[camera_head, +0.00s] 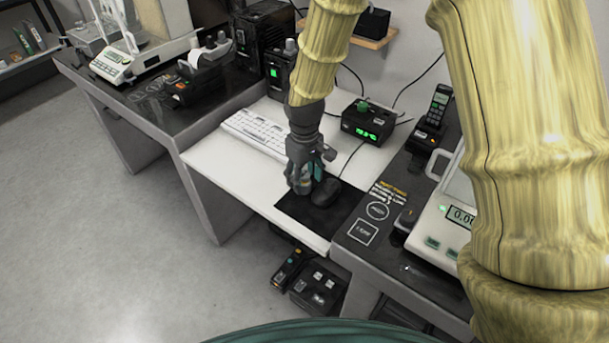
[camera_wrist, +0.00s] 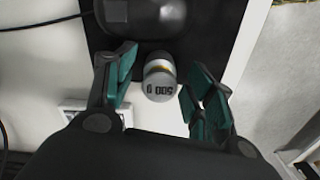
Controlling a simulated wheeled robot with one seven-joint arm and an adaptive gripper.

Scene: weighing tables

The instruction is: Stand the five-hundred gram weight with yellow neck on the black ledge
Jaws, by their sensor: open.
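The weight (camera_wrist: 160,84) is grey, marked 500 g, with a thin yellow-orange band at its neck. In the wrist view it lies between the two teal-padded fingers of my gripper (camera_wrist: 162,78), with a gap on each side. My gripper is open and points down over the black mat (camera_head: 337,213) on the white desk, left of the mouse (camera_head: 326,191). In the head view my gripper (camera_head: 313,172) mostly hides the weight. I cannot tell for sure which surface is the black ledge.
A white keyboard (camera_head: 257,133) lies behind my gripper. A black box with a green display (camera_head: 368,125) stands behind right. Dark-topped tables flank the desk; the right one holds a balance (camera_head: 446,228), the left one a scale (camera_head: 112,66). Black boxes (camera_head: 319,287) sit low below the desk.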

